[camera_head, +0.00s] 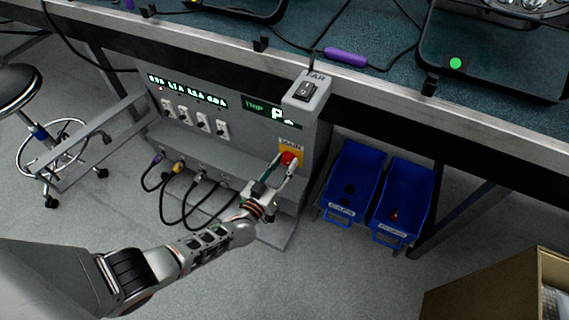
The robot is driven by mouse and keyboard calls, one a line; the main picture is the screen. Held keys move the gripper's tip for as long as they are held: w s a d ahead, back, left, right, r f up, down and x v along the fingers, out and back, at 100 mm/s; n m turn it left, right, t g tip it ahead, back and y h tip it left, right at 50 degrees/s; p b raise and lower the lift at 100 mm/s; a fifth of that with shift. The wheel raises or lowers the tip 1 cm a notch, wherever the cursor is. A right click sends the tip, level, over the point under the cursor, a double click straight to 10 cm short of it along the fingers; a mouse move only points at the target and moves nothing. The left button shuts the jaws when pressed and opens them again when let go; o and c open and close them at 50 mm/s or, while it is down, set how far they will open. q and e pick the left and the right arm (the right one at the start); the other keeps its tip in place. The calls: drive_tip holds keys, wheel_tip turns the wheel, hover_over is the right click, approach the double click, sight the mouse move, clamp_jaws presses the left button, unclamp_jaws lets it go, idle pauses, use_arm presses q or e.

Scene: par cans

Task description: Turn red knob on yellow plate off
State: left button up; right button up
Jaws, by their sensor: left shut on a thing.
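The red knob (288,158) sits on a yellow plate (292,146) on the front of a grey panel unit under the bench. My left gripper (281,166) reaches up from the lower left and is shut on the red knob, its fingers on either side of it. The fingers hide part of the knob and the lower part of the plate. The knob's exact angle is too small to tell. My right gripper is not in view.
The grey unit (225,155) has white switches, lit displays, a rocker switch box (307,92) on top and several looped cables below. Two blue bins (352,178) stand right of it. A cardboard box (490,290) is at lower right, a stool (20,88) at left.

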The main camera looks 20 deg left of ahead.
use_arm(q)
drive_tip(key=shift+s+f+n, duration=0.1)
drive_tip(key=shift+f+n, duration=0.1)
drive_tip(key=shift+n, duration=0.3)
drive_tip(key=shift+n+b, duration=0.55)
drive_tip(key=shift+n, duration=1.15)
drive_tip(key=n, duration=0.2)
drive_tip(key=shift+n+b, duration=0.4)
drive_tip(key=n, duration=0.5)
drive_tip(key=shift+n+t+y, duration=0.3)
drive_tip(key=shift+n, duration=0.1)
drive_tip(key=n, duration=0.5)
drive_tip(key=shift+y, duration=0.3)
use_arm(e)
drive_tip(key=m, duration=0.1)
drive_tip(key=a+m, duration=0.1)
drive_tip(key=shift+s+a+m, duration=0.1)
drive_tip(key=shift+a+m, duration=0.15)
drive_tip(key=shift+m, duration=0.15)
use_arm(q)
drive_tip(key=shift+n, duration=0.3)
drive_tip(key=o, duration=1.1)
drive_tip(key=shift+o, duration=0.2)
